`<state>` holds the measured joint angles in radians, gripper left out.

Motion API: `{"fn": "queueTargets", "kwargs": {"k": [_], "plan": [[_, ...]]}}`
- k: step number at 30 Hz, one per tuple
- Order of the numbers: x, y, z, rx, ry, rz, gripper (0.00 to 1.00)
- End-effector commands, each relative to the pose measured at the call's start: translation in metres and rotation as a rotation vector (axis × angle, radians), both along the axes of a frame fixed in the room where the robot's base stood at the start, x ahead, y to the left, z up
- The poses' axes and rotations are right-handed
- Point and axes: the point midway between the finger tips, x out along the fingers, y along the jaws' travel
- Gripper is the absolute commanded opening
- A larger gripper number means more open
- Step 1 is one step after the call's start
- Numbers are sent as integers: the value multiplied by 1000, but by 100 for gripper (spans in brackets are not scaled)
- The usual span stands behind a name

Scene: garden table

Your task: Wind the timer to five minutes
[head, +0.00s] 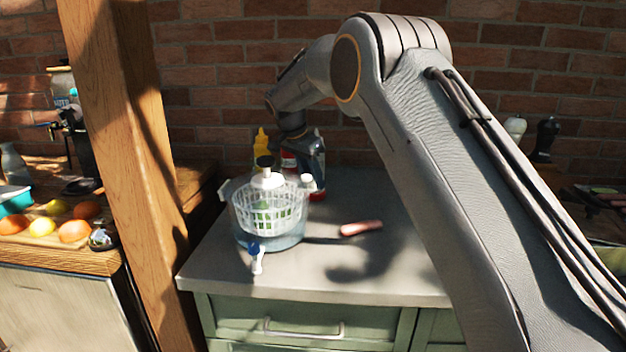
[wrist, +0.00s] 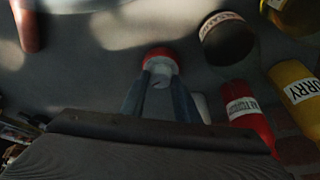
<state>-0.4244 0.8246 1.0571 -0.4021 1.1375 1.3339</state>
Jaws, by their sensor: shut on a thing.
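The timer (wrist: 158,54) shows in the wrist view as a small round thing with a red rim and a pale centre part. My gripper (wrist: 160,82) reaches down to it, with one dark finger on each side of the pale part, shut on it. The timer appears to sit on the grey worktop. Its scale and marks cannot be read. In the head view my arm bends down behind the salad spinner, and the timer and my fingertips are hidden there.
A salad spinner (head: 268,212) stands at the front left of the worktop (head: 340,275). A red ketchup bottle (wrist: 243,108), a yellow curry bottle (wrist: 296,92) and a dark labelled jar (wrist: 228,42) stand close by. A reddish object (head: 361,228) lies to the right. The front right is clear.

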Motion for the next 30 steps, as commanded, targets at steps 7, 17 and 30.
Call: {"fn": "queueTargets", "kwargs": {"k": [7,17,30], "plan": [[0,1,0,1,0,-54,6],[0,1,0,1,0,-61,6],[0,0,0,0,1,-62,46]]}}
